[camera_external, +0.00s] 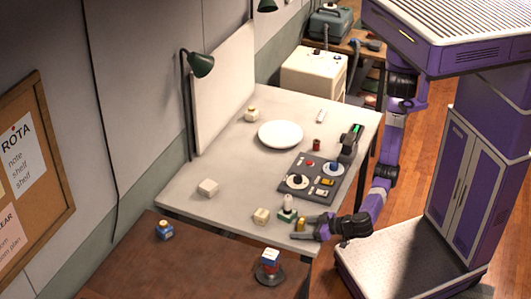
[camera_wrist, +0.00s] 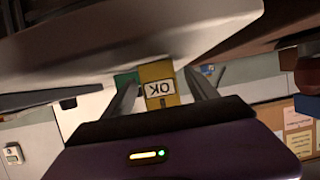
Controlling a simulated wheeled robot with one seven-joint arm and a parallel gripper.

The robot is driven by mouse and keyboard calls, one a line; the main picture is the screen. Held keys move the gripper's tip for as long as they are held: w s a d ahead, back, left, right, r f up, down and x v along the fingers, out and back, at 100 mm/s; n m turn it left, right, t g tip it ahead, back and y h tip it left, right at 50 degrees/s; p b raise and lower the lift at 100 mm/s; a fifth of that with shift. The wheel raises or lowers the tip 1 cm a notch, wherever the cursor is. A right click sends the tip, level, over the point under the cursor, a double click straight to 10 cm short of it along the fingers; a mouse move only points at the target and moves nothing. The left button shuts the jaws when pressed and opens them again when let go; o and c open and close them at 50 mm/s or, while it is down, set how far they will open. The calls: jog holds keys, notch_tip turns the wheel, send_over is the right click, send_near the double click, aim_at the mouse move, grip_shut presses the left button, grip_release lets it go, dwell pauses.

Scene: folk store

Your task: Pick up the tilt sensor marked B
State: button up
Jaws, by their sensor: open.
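My gripper (camera_external: 299,231) is open at the near right edge of the grey table. A yellow block (camera_external: 300,224) stands at its fingertips. In the wrist view the yellow block (camera_wrist: 158,72) shows between the two fingers (camera_wrist: 165,78), with a white label that reads OK upside down. I cannot tell whether the fingers touch it. No mark B is legible. Small cream blocks stand at the table's front (camera_external: 261,216), left (camera_external: 208,187) and back (camera_external: 252,115). I cannot tell which thing is the tilt sensor.
A green-based piece with a white top (camera_external: 288,208) stands close beside the yellow block. A dark control panel (camera_external: 290,189) and a white plate (camera_external: 281,134) lie behind it. The brown table (camera_external: 205,270) holds a blue-and-cream piece (camera_external: 164,230) and a red, white and blue piece (camera_external: 270,257).

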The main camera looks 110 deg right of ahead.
grip_shut()
jog(key=shift+r, duration=0.15)
